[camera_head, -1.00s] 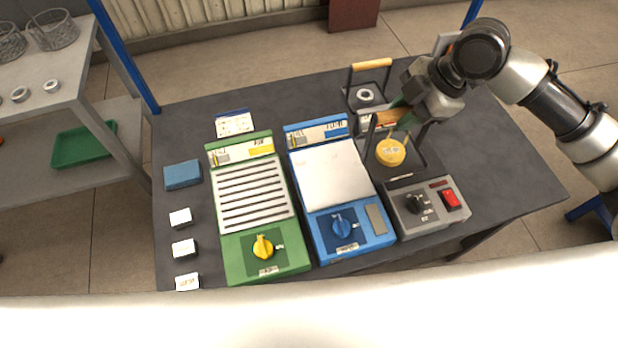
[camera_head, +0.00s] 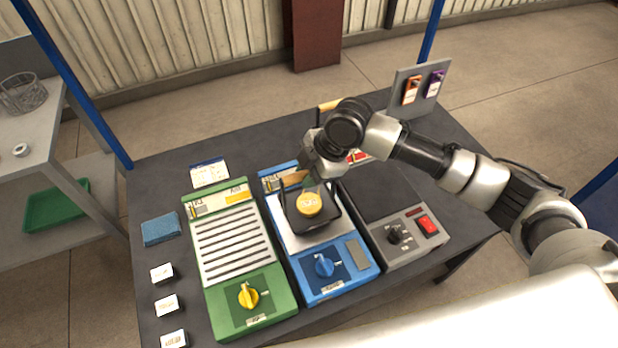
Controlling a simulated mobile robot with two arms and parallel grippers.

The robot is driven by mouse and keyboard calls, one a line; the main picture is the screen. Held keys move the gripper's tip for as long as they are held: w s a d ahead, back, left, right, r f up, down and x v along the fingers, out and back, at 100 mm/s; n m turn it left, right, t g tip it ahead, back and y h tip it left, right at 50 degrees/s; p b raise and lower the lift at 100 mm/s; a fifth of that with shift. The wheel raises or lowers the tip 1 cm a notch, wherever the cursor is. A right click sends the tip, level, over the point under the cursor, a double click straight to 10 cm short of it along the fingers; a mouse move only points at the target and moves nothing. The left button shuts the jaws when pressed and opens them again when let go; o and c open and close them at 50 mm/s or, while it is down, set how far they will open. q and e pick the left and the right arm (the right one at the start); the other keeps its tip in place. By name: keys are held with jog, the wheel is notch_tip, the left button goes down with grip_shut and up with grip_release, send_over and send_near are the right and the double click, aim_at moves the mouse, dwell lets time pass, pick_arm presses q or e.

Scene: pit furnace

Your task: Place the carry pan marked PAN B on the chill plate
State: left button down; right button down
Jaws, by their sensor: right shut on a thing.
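My right gripper (camera_head: 312,181) is shut on the wooden handle of a dark carry pan (camera_head: 325,224). A round yellow piece (camera_head: 309,205) lies in the pan. The pan is over the pale plate of the blue unit (camera_head: 335,286), which I take for the chill plate; bare plate (camera_head: 290,240) shows around its front and left. Whether the pan touches the plate, I cannot tell. The pan's marking is not readable. A second wooden handle (camera_head: 328,105) shows behind my right arm; its pan is mostly hidden. My left gripper is not in view.
A green slatted unit (camera_head: 236,248) stands left of the blue one. A grey control box (camera_head: 405,238) with a red switch is on the right. A blue block (camera_head: 161,229) and several small white blocks line the left edge. A panel with two tags (camera_head: 421,87) stands behind.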

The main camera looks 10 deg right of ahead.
jog(key=shift+f, duration=1.2)
jog(key=c, duration=1)
grip_release()
jog(key=v, duration=1.2)
jog(key=shift+s, duration=0.1)
